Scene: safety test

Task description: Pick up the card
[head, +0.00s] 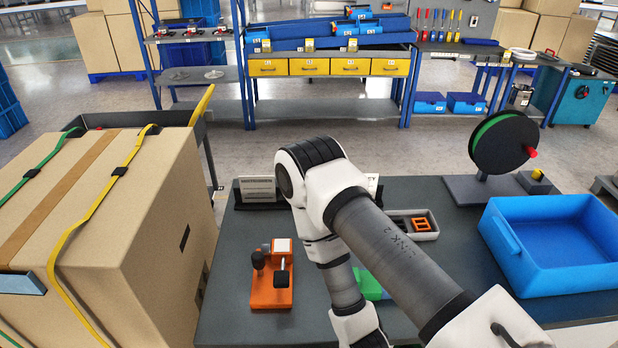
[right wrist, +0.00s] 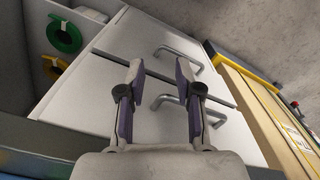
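A pale card-like plate with print (head: 257,184) stands in a dark holder at the back left of the dark table (head: 220,320). Another pale edge (head: 373,184) shows behind my right arm, mostly hidden. I cannot tell for sure which item is the card. My right arm crosses the table in the head view and bends down, with its gripper out of that frame. In the right wrist view my right gripper (right wrist: 160,75) is open and empty, in front of white drawers (right wrist: 150,50) with metal handles. My left gripper is not in view.
An orange device (head: 271,293) stands on the table's left part. A blue bin (head: 545,283), a reel with green filament (head: 500,143) and a small tray (head: 425,236) are on the right. A large strapped carton (head: 150,240) stands left of the table.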

